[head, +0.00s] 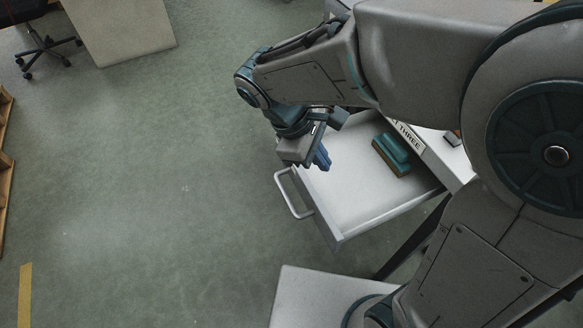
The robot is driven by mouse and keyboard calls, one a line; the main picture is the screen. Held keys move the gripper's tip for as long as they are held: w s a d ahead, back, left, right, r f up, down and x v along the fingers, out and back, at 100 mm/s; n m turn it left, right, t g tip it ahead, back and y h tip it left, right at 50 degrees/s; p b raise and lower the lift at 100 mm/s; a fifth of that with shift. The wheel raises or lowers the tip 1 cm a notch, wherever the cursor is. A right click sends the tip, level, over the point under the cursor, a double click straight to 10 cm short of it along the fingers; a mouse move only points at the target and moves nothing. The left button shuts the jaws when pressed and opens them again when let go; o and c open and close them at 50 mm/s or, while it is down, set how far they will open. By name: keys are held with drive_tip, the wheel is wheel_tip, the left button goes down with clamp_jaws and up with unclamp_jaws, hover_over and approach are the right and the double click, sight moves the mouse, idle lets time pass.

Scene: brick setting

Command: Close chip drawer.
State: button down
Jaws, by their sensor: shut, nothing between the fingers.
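A white drawer (352,205) stands pulled out from a cabinet at the right of the head view. Its metal bar handle (291,196) is on the drawer's front face, toward the left. My gripper (323,161) is shut and empty, pointing down over the drawer's front end, to the right of the handle. I cannot tell whether it touches the drawer. My arm hides the drawer's far side and much of the cabinet.
A teal and brown block-like object (391,153) lies in the drawer near its inner end. A label reading "THREE" (409,136) is on the cabinet edge. Open green floor (150,190) lies left of the drawer. A desk (120,28) and a wheeled chair (45,48) stand at the far left.

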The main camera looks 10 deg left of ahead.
drive_tip(key=s+a+f+n+t+h+b, duration=0.1)
drive_tip(key=s+a+f+n+t, duration=0.15)
drive_tip(key=a+n, duration=0.4)
drive_tip(key=s+a+f+n+t+h+b, duration=0.1)
drive_tip(key=s+a+f+n+t, duration=0.2)
drive_tip(key=a, duration=0.6)
drive_tip(key=b, duration=0.3)
approach(301, 185)
drive_tip(key=shift+g, duration=0.35)
drive_tip(key=x, duration=0.3)
drive_tip(key=a+x, duration=0.1)
drive_tip(key=x, duration=0.1)
drive_tip(key=shift+w+d+f, duration=0.1)
drive_tip(key=shift+f, duration=0.3)
drive_tip(key=shift+w+d, duration=0.4)
drive_tip(key=shift+d, duration=0.15)
